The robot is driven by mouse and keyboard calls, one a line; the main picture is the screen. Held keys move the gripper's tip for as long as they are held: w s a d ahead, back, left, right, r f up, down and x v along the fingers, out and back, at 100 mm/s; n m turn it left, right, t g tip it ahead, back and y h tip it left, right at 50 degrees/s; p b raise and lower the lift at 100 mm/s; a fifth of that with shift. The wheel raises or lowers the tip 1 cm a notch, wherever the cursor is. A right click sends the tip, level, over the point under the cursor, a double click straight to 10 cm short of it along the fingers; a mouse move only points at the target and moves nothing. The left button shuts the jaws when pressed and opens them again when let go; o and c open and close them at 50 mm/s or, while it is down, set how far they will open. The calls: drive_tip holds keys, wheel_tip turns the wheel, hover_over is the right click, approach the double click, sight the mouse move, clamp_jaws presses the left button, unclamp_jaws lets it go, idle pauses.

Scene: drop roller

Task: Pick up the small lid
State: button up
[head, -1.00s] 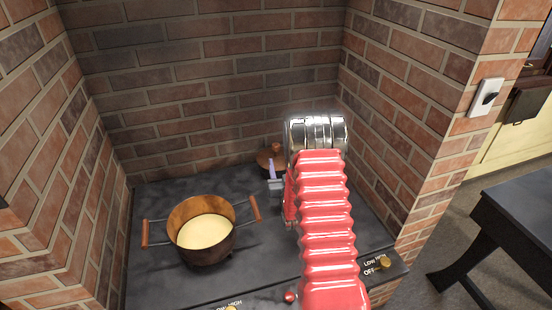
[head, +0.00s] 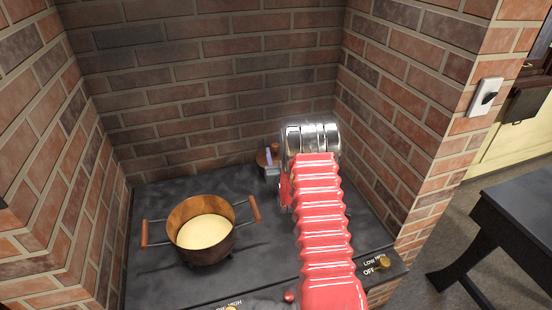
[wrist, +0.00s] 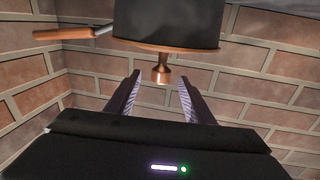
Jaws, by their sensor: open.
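The small lid is copper-brown with a knob and sits on a dark pot at the back of the stove. In the wrist view the lid's rim (wrist: 200,51) and its knob (wrist: 161,70) show at the top middle, upside down. In the head view the lid (head: 263,159) is partly hidden behind my gripper (head: 270,165). My gripper (wrist: 160,76) is open in the wrist view. Its fingertips appear on either side of the knob, with gaps on both sides. I cannot tell if the knob is fully between them in depth.
A larger open copper pot (head: 185,215) with pale yellow contents stands at the front left of the stove top (head: 160,285). The small dark pot (wrist: 165,22) has a wooden handle (wrist: 60,34). Brick walls (head: 210,90) enclose the stove at the back and both sides.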

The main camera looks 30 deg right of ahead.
sight(276, 149)
drive_tip(key=shift+x, duration=2.35)
drive_tip(key=shift+a, duration=0.1)
drive_tip(key=shift+c, duration=0.5)
clamp_jaws()
